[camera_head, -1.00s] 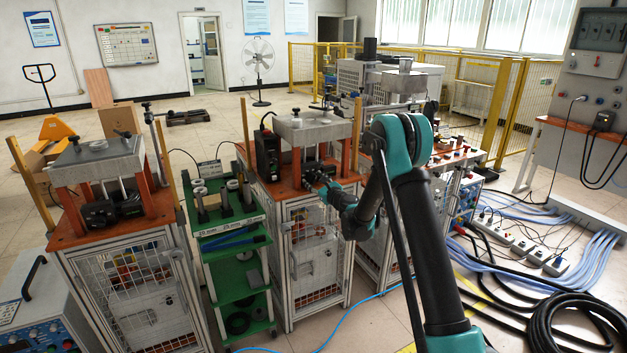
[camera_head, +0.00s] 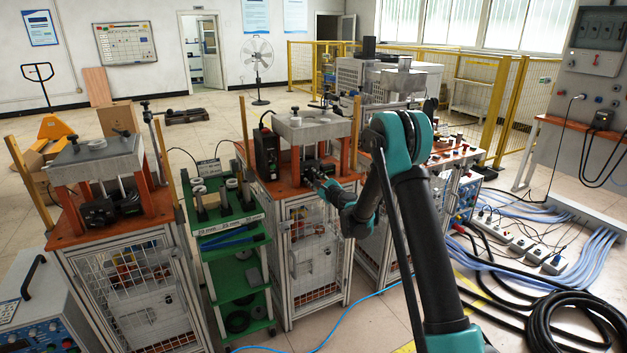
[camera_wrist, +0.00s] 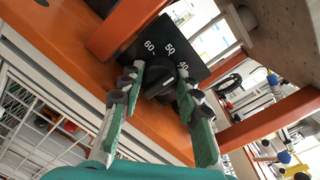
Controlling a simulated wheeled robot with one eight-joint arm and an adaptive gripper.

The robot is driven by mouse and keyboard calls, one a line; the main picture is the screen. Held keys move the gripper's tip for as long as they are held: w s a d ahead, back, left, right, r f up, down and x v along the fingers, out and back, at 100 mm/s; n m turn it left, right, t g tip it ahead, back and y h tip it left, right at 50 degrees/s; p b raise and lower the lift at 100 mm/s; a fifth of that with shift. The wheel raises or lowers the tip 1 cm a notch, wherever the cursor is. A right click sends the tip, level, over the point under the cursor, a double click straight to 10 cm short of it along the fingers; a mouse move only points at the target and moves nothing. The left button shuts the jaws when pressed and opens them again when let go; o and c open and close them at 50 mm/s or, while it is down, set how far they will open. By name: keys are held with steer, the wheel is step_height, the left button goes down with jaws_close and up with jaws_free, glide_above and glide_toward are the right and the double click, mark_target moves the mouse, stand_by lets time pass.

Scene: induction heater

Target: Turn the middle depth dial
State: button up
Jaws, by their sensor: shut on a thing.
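The middle depth dial (camera_wrist: 158,81) is a black knob on a dark block marked 60, 50 and 40 (camera_wrist: 168,48), seen in the wrist view. My gripper (camera_wrist: 161,88) has one finger on each side of the knob and is shut on it. The fingertips hide the knob's sides. In the head view my gripper (camera_head: 316,175) reaches the front of the middle station, between its orange posts. The dial itself is too small and covered there to make out.
The middle station's orange top (camera_head: 275,187) lies under the dial block, with orange posts close on both sides and a grey plate (camera_head: 312,127) above. A green rack (camera_head: 232,252) stands left of it. Cables (camera_head: 575,315) lie on the floor at right.

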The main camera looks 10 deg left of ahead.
steer(key=shift+n, duration=0.3)
steer(key=o, duration=1.2)
steer(key=shift+c, duration=0.2)
